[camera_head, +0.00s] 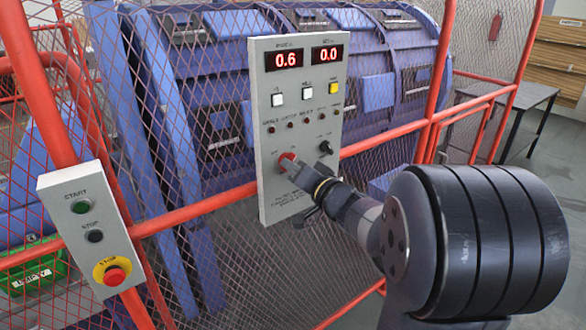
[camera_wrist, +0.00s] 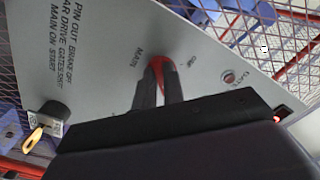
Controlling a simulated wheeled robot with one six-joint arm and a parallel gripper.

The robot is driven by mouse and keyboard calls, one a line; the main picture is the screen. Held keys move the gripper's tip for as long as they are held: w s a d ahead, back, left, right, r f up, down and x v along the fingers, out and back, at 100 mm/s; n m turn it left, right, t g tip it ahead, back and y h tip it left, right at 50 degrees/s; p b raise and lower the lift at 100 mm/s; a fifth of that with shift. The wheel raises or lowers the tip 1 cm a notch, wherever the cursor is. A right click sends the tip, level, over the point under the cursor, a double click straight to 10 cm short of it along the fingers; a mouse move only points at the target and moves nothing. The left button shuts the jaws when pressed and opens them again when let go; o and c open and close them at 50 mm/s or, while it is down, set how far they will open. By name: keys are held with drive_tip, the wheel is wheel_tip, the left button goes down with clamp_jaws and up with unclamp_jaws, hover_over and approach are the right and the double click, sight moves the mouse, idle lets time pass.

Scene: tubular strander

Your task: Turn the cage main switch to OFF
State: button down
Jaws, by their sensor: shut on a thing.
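The grey control panel (camera_head: 300,100) hangs on the red cage fence in the middle of the head view. Its red main switch (camera_head: 287,161) is low on the left side of the panel. My gripper (camera_head: 295,175) reaches it from the lower right. In the wrist view my gripper (camera_wrist: 158,90) is shut on the red switch (camera_wrist: 159,66), one finger on each side. The label MAIN reads to the left of the switch and a short, unclear label sits to its upper right. The fingers hide part of the knob, so I cannot tell its exact setting.
The panel's displays (camera_head: 303,57) read 0.6 and 0.0. A black knob (camera_head: 326,147) sits right of the switch. A start/stop box (camera_head: 86,222) hangs at left. A padlock-like part with a yellow tag (camera_wrist: 36,134) is near the panel edge. Mesh fence surrounds the blue machine (camera_head: 390,60).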

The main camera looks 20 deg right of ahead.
drive_tip(key=shift+n, duration=0.3)
drive_tip(key=shift+w+d+n+b, duration=0.15)
drive_tip(key=shift+n+b, duration=0.85)
drive_tip(key=shift+n, duration=1.85)
drive_tip(key=shift+s+d+n+b, duration=0.1)
drive_tip(key=shift+n+b, duration=0.95)
drive_tip(key=shift+n, duration=1.85)
drive_tip(key=shift+w+d+n+b, duration=0.15)
drive_tip(key=shift+n+b, duration=0.85)
drive_tip(key=shift+n, duration=1.85)
drive_tip(key=c, duration=1.5)
unclamp_jaws()
drive_tip(key=shift+s, duration=0.1)
